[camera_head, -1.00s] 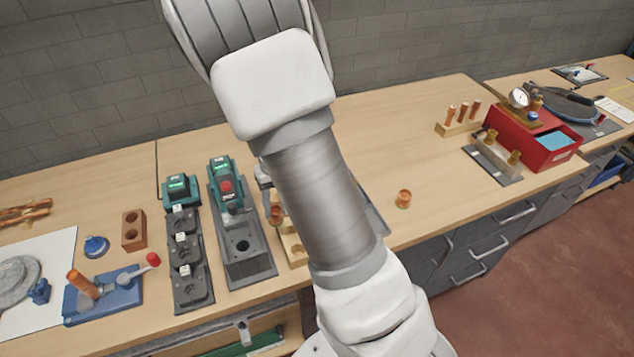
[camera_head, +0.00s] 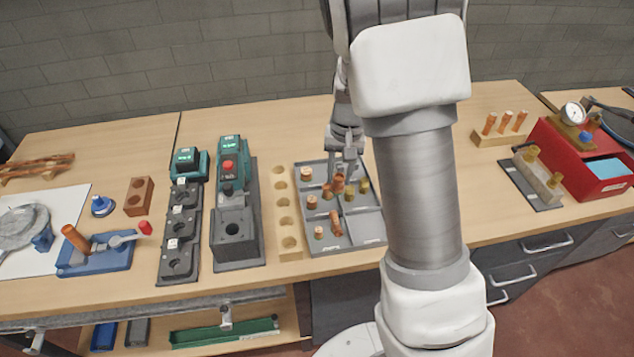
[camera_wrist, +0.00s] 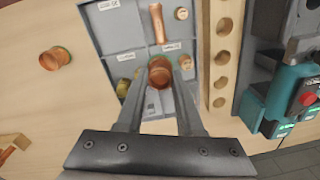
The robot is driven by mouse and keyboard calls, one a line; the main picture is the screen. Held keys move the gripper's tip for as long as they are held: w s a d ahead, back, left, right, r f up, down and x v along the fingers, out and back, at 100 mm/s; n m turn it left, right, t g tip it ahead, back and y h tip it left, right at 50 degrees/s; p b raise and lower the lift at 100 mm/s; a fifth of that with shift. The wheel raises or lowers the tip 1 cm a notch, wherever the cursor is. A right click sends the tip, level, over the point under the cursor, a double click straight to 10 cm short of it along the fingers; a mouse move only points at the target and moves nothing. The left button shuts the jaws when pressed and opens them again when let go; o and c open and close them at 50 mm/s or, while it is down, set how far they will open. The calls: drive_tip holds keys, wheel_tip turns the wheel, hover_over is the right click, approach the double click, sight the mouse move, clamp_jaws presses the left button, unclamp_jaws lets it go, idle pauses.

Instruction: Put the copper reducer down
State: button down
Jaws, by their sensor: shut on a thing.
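My gripper (camera_head: 344,172) is over the grey divided tray (camera_head: 372,230) in the head view. In the wrist view, my gripper (camera_wrist: 160,84) is shut on the copper reducer (camera_wrist: 160,72), a short round copper piece between the fingertips. It is above the tray (camera_wrist: 121,38), near a divider. I cannot tell whether it touches the tray. Other compartments hold a copper tube fitting (camera_wrist: 158,24), a small copper piece (camera_wrist: 181,13) and brass-coloured pieces (camera_wrist: 123,87). Part of the tray is hidden behind my arm in the head view.
A loose copper fitting (camera_wrist: 55,58) stands on the bench outside the tray. A wooden block with holes (camera_head: 286,225) borders the tray on the left. The green-and-grey press unit (camera_head: 236,215) stands beyond it. A red case (camera_head: 575,160) is at the right.

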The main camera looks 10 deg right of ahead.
drive_tip(key=w+d+m+b, duration=0.3)
drive_tip(key=w+m, duration=0.1)
drive_tip(key=shift+h, duration=0.3)
drive_tip(key=w+a+f, duration=0.1)
drive_tip(key=w+f, duration=0.1)
drive_tip(key=w, duration=0.1)
drive_tip(key=w+a+f+p, duration=0.1)
drive_tip(key=w, duration=0.2)
drive_tip(key=w+a+f, duration=0.2)
drive_tip(key=w, duration=0.1)
drive_tip(key=shift+w+f, duration=0.35)
drive_tip(key=shift+f+p, duration=0.45)
drive_tip(key=shift+f, duration=1.6)
drive_tip(key=shift+f, duration=0.2)
drive_tip(key=c, duration=0.8)
unclamp_jaws()
drive_tip(key=shift+c, duration=0.2)
drive_tip(key=shift+r, duration=0.15)
